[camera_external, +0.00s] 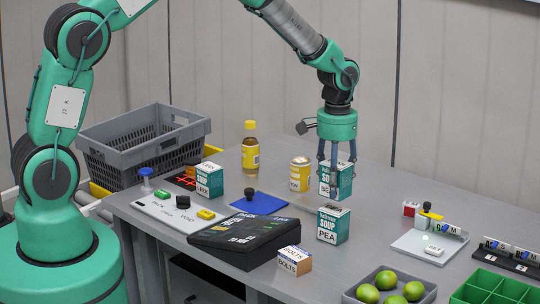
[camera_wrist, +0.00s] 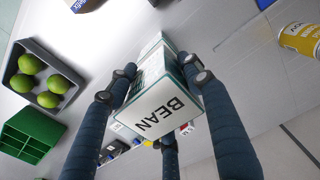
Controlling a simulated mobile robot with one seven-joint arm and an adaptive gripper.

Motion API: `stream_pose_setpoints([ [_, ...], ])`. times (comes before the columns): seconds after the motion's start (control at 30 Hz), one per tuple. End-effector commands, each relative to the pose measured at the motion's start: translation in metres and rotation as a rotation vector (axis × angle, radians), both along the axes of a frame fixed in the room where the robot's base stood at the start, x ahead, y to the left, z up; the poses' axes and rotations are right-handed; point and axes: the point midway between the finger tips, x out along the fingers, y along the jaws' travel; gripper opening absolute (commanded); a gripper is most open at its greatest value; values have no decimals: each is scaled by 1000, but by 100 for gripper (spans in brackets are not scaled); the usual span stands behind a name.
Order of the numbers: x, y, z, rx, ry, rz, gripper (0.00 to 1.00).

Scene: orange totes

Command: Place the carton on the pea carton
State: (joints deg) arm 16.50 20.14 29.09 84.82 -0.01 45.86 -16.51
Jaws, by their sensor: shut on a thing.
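My gripper (camera_external: 336,160) points down with its fingers shut around a teal and white soup carton (camera_external: 337,184). In the wrist view the carton (camera_wrist: 165,108) sits between the fingers, its white face marked BEAN toward the camera. The pea carton (camera_external: 332,226), teal and white and marked PEA, stands upright on the grey table, nearer the external camera than the held carton. Its top looks clear. The two cartons appear apart. I cannot tell how high the bean carton is above the table. I cannot clearly make out the pea carton in the wrist view.
A yellow can (camera_external: 300,175) stands just left of the held carton. A black case (camera_external: 238,236) and a bolts box (camera_external: 294,262) lie left of the pea carton. A grey tray of limes (camera_external: 428,292) and a white scale (camera_external: 415,243) are to its right. A leek carton (camera_external: 209,181) stands farther left.

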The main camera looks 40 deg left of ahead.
Motion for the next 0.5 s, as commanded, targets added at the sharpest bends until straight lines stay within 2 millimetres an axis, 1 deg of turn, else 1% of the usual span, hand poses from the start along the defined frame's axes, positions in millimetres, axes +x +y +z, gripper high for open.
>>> stream_pose_setpoints([
  [0.13,0,0,-9,0,1,0,15],
  [0.33,-1,0,-31,1,2,0,15],
  [0.5,0,0,-35,0,-1,0,15],
])
